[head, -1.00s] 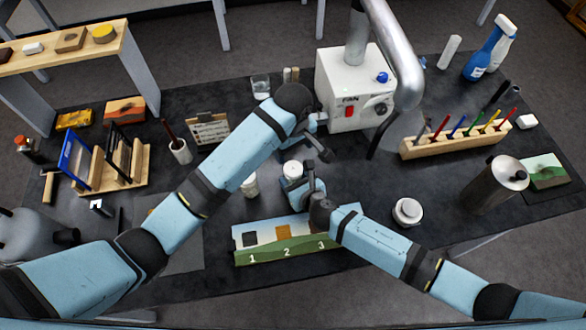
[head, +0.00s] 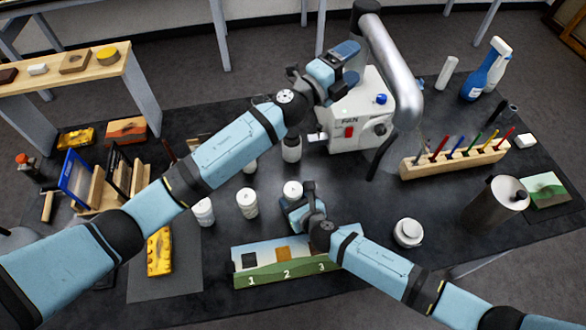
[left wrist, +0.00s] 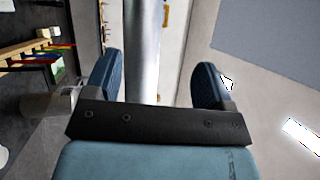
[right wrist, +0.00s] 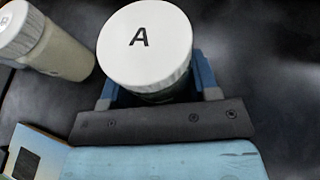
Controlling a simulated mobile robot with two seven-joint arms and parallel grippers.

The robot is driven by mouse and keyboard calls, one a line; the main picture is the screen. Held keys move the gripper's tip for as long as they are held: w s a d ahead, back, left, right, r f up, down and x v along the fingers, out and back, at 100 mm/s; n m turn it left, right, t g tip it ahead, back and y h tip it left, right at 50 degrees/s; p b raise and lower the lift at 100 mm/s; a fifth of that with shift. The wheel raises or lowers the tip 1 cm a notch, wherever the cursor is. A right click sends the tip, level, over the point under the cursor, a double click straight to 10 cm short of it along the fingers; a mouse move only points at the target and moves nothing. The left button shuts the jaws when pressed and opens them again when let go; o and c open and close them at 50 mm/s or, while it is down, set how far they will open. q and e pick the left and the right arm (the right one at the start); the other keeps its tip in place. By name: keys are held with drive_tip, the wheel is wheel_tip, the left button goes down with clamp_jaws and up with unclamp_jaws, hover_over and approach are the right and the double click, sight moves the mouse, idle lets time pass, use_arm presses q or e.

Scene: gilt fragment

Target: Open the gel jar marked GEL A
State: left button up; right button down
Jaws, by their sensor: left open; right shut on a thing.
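The gel jar marked A (right wrist: 145,45) stands upright in the right wrist view, its white ridged lid on top. It also shows in the head view (head: 292,189). My right gripper (right wrist: 155,85) is shut around its body below the lid, and the lid hides most of the grip. In the head view my right gripper (head: 293,203) is low at the table. My left gripper (head: 342,62) is open and empty, raised in front of the fan box, away from the jar. In the left wrist view my left gripper (left wrist: 155,80) has its fingers apart, with the metal duct behind the gap.
A numbered board (head: 285,268) lies in front. A wide white jar (head: 407,232) stands right.

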use_arm(q)
drive_tip(key=s+f+m+g+y, duration=0.1)
drive_tip(key=s+f+m+g, duration=0.2)
drive_tip(key=m, duration=0.4)
drive_tip(key=s+f+m+g, duration=0.2)
drive_tip(key=m+g, duration=0.3)
drive_tip(key=m, duration=0.3)
drive_tip(key=s+d+f+m+g+y, duration=0.1)
drive_tip(key=s+f+m+g, duration=0.2)
drive_tip(key=m+g, duration=0.2)
drive_tip(key=shift+s+d+f+m+y, duration=0.1)
drive_tip(key=shift+s+f+m+y, duration=0.1)
drive_tip(key=shift+m, duration=0.4)
drive_tip(key=shift+s+f+m+y, duration=0.1)
drive_tip(key=shift+f+m, duration=0.1)
drive_tip(key=shift+m, duration=0.4)
drive_tip(key=m+y, duration=1.3)
drive_tip(key=m, duration=0.1)
hover_over(293, 189)
drive_tip(key=shift+t, duration=0.3)
wheel_tip(293, 189, down, 12)
drive_tip(key=shift+f+y, duration=0.25)
drive_tip(key=shift+y, duration=0.05)
wheel_tip(293, 189, down, 7)
drive_tip(key=shift+f, duration=0.2)
